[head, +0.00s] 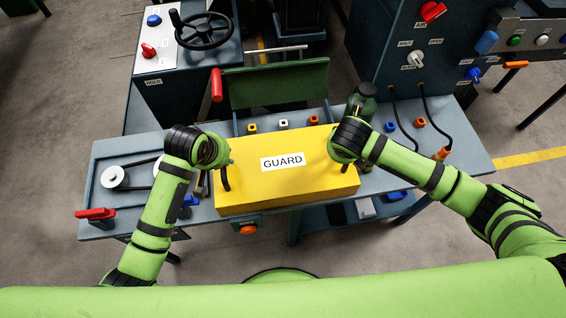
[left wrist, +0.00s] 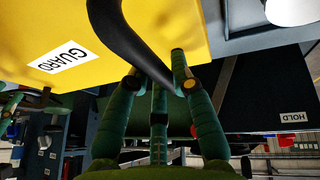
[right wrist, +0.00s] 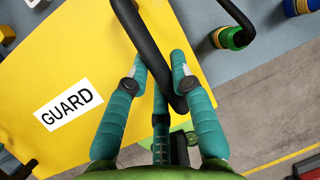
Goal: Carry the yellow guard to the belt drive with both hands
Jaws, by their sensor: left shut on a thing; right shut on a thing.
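The yellow guard (head: 240,190), a box with a GUARD label, is at the middle of the bench in the head view, its front face overlapping the bench's front edge. I cannot tell whether it touches the bench. My left gripper (head: 222,168) is shut on the black handle at the guard's left end; that handle (left wrist: 130,40) runs between the fingers in the left wrist view. My right gripper (head: 344,160) is shut on the right-end handle (right wrist: 150,50), its fingers partly hidden by the wrist in the head view. The belt drive (head: 116,178) is left of the guard, partly hidden by my left arm.
The blue-grey bench (head: 455,160) extends both sides. A red clamp lever (head: 96,213) is at its front left. Small coloured blocks (head: 283,124) and a green panel (head: 278,86) stand behind the guard.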

